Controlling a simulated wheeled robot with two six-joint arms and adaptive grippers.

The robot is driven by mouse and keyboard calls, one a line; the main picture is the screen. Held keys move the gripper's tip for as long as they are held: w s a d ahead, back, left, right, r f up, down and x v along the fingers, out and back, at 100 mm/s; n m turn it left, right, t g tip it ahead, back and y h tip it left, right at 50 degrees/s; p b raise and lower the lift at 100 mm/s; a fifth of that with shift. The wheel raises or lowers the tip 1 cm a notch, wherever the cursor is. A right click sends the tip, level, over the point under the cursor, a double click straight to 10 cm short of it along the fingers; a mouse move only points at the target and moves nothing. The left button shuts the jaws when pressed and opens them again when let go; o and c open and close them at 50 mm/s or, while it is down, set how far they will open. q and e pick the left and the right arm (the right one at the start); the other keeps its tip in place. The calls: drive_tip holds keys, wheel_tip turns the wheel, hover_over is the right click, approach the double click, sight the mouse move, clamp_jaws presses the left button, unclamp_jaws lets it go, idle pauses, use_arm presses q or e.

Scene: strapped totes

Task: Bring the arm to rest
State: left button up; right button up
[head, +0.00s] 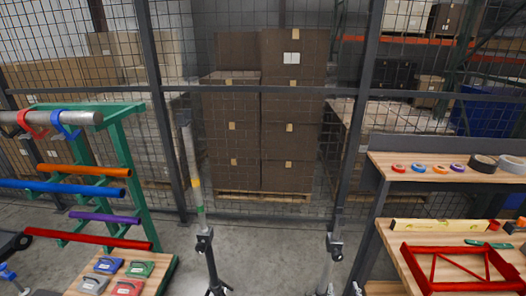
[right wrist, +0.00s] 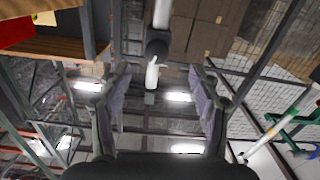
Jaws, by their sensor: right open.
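My right gripper (right wrist: 160,78) is open in the right wrist view, with its two dark fingers spread and nothing between their tips. Behind the gap, a white tube with a black joint shows, probably part of my own arms. In the head view, slim grey arm parts with black joints stand low at centre left and centre right, and the right gripper is only small near the bottom edge. The arms look apart from the rack and the bench. A dark end at the bottom, left of centre, may be my left gripper; its fingers are too small to read.
A green rack (head: 135,170) with coloured tubes stands left, above a wooden surface with several small cases. A bench (head: 385,240) at right holds tape rolls, a yellow level (head: 440,225) and a red frame (head: 465,284). Brown boxes (head: 290,110) stand behind mesh.

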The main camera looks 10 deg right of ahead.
drive_tip(key=s+a+f+g+y, duration=0.1)
drive_tip(key=s+f+g, duration=0.2)
drive_tip(key=s+f, duration=0.35)
drive_tip(key=s+a+f+n+g+y, duration=0.1)
drive_tip(key=s+f+g, duration=0.15)
drive_tip(key=f, duration=0.65)
drive_tip(key=s+a+f+g+y, duration=0.1)
drive_tip(key=s+a+f+g, duration=0.1)
drive_tip(key=s+f, duration=0.4)
drive_tip(key=s+a+f+g, duration=0.1)
drive_tip(key=s+f+g, duration=0.3)
drive_tip(key=s, duration=0.7)
drive_tip(key=s+a+f+g, duration=0.1)
drive_tip(key=s+f+g, duration=0.3)
drive_tip(key=s+f, duration=0.4)
drive_tip(key=s, duration=0.4)
drive_tip(key=shift+f, duration=0.25)
drive_tip(key=shift+g, duration=0.25)
drive_tip(key=shift+c, duration=0.4)
